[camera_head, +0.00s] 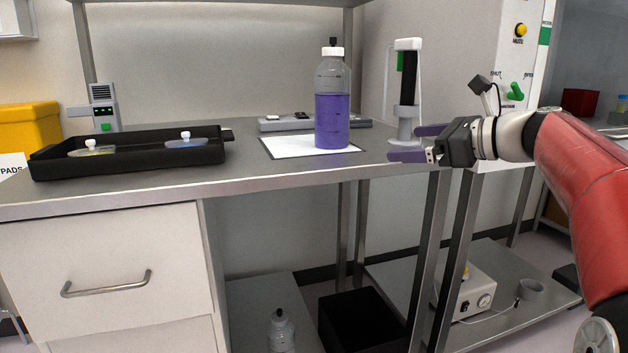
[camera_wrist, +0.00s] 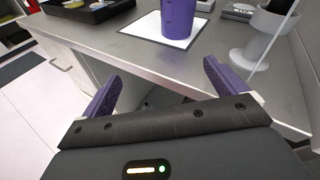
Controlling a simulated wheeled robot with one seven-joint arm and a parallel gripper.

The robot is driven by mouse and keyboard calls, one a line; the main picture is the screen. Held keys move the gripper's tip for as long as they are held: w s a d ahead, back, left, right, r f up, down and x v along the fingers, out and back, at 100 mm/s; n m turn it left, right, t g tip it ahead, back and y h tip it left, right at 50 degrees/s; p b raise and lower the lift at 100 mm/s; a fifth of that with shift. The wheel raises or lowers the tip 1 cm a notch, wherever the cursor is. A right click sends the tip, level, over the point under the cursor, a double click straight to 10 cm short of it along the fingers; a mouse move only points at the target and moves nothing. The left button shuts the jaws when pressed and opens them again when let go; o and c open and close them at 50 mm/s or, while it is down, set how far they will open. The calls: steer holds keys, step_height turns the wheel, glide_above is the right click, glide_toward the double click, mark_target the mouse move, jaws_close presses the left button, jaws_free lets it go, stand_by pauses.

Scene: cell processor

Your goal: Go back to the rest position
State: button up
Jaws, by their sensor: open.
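My gripper (camera_head: 412,143) is open, with two purple fingers and nothing between them. In the head view it is at the right end of the steel bench, pointing left, to the right of the purple bottle. In the wrist view the gripper (camera_wrist: 160,85) has its fingers spread in front of the bench's front edge, with the bottle beyond them. The bottle (camera_head: 332,118) holds purple liquid, has a white cap with a dark top, and stands upright on a white sheet (camera_head: 290,147). My gripper is apart from it.
A black tray (camera_head: 130,165) with small white-capped items sits on the bench (camera_head: 250,170) at left. A white stand (camera_head: 408,100) is close behind my gripper. A panel (camera_head: 517,60) with a yellow button and green switch is at right. A lower shelf (camera_head: 520,300) bears a device.

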steer(key=s+a+f+n+g+h, duration=0.45)
steer(key=s+a+f+n, duration=0.45)
steer(key=f, duration=0.4)
steer(key=s+d+f+n+h, duration=0.2)
steer(key=s+f+n+h, duration=0.1)
steer(key=s+f+n, duration=0.4)
steer(key=s+d+f+n+h, duration=0.3)
steer(key=s+f+n, duration=0.4)
steer(key=s, duration=0.6)
steer(key=shift+d+f+n+h+p, duration=0.35)
steer(key=shift+f+n+h+p, duration=0.05)
steer(key=shift+f+h, duration=0.1)
steer(key=shift+s, duration=0.1)
